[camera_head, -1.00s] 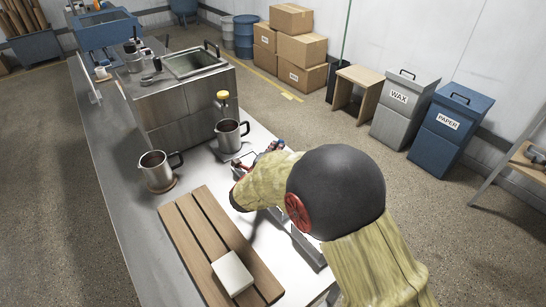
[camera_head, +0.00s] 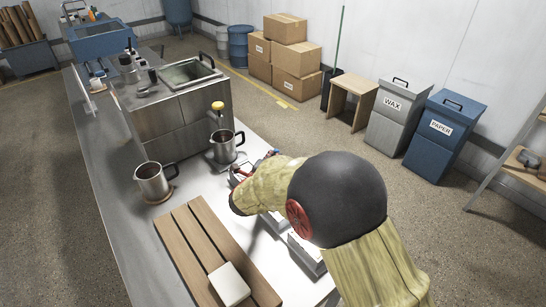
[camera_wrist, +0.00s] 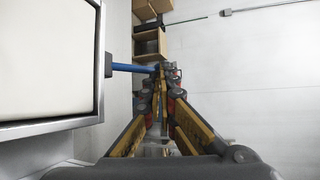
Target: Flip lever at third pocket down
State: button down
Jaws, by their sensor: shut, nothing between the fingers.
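A blue lever (camera_wrist: 130,68) sticks out sideways from a dark mount on the metal frame of a pocket (camera_wrist: 104,40) in the wrist view. The pocket has a pale flat face and fills the left side. My gripper (camera_wrist: 162,72) is shut and empty, with its fingertips at the free end of the lever; I cannot tell whether they touch. In the head view, my arm hides most of the row of pockets. Two metal pockets show beside the arm, one at mid-row (camera_head: 273,222) and one nearer (camera_head: 306,256). Which pocket the lever belongs to is unclear.
Two metal jugs (camera_head: 153,183) (camera_head: 225,147) stand left of the pockets. A slatted wooden board (camera_head: 190,245) with a white block (camera_head: 229,285) lies at the front. A steel tank unit (camera_head: 182,115) stands behind. WAX (camera_head: 391,125) and PAPER (camera_head: 440,145) bins stand right.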

jog(key=shift+d+g+p, duration=0.15)
jog(key=shift+g+p, duration=0.15)
jog(key=g+y+p, duration=0.1)
jog(key=w+d+f+m+g+y+p, duration=0.1)
jog(key=p, duration=0.1)
jog(key=shift+d+f+m, duration=0.1)
jog(key=shift+d+m, duration=0.05)
jog(key=shift+m, duration=0.15)
jog(key=shift+d+f+g+y, duration=0.1)
jog(key=shift+f+g+y, duration=0.1)
jog(key=shift+g+y, duration=0.15)
jog(key=shift+w+f, duration=0.1)
jog(key=shift+f, duration=0.35)
jog(key=shift+r, duration=0.15)
jog(key=shift+s+a+r+p, duration=0.25)
jog(key=shift+s+a+p, duration=0.15)
jog(key=shift+a+p, duration=0.15)
